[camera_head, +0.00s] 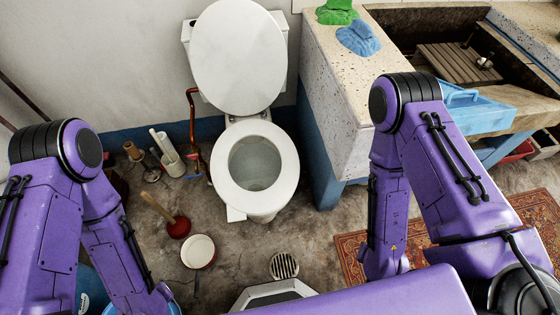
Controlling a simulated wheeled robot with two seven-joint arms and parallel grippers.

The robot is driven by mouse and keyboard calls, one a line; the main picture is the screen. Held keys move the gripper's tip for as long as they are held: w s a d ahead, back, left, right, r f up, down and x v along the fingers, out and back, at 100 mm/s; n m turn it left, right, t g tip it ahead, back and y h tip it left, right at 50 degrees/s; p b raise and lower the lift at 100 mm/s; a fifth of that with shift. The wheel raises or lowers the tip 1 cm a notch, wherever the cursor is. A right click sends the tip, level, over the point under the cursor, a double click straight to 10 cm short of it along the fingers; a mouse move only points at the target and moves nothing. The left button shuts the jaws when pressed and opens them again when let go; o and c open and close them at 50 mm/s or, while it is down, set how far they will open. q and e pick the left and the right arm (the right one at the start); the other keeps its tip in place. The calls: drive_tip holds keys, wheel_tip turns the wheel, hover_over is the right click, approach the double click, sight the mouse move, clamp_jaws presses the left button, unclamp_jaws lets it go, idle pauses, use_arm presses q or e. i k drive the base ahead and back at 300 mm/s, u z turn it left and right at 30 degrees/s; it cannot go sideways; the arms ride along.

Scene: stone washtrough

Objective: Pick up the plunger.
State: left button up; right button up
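A plunger (179,226) stands on the floor left of the toilet, its dark red rubber cup down and its wooden handle leaning up to the left. Nothing touches it that I can see. My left arm is at the left, bent downward beside the plunger, and its gripper is out of the frame at the bottom. My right arm is at the right, also bent downward, and its gripper is hidden below or behind my body.
The toilet (255,166) has its lid up. A white pan (198,252) sits just below the plunger. A brush holder (173,165) stands by the wall. A floor drain (284,266), a patterned rug (349,252) and the stone washtrough (345,100) are to the right.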

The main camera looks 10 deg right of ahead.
sight(177, 226)
drive_tip(key=u, duration=1.6)
drive_tip(key=i, duration=0.35)
drive_tip(key=z, duration=1.35)
